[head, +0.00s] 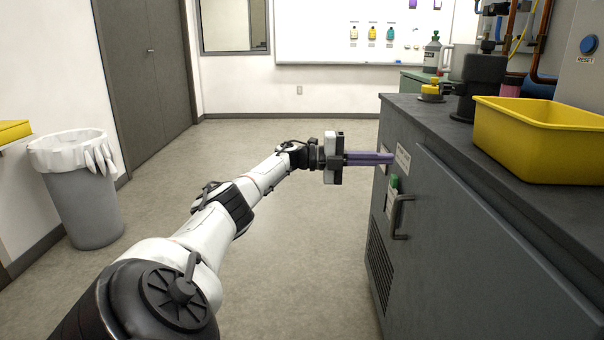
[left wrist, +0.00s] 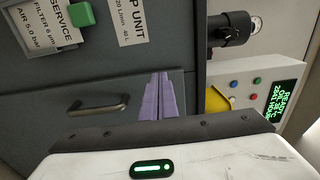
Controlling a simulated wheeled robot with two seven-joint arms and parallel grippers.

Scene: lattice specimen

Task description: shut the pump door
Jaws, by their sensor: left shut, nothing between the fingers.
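The pump door (head: 465,235) is the dark grey panel on the front of the grey pump cabinet, at right in the head view. A bar handle (head: 401,217) sits near its far edge, and the handle also shows in the left wrist view (left wrist: 97,105). A dark line runs along the door's top edge; I cannot tell how far ajar it stands. My left gripper (head: 388,158) is shut and empty, its purple fingers pointing right at the cabinet front above the handle. In the left wrist view the fingers (left wrist: 160,95) overlap the panel; contact is unclear. My right gripper is out of view.
A yellow bin (head: 540,135) and a dark pump fitting (head: 478,80) stand on the cabinet top. A white-lined waste bin (head: 85,205) stands at left. The floor between it and the cabinet is clear. A control panel (left wrist: 262,95) shows in the left wrist view.

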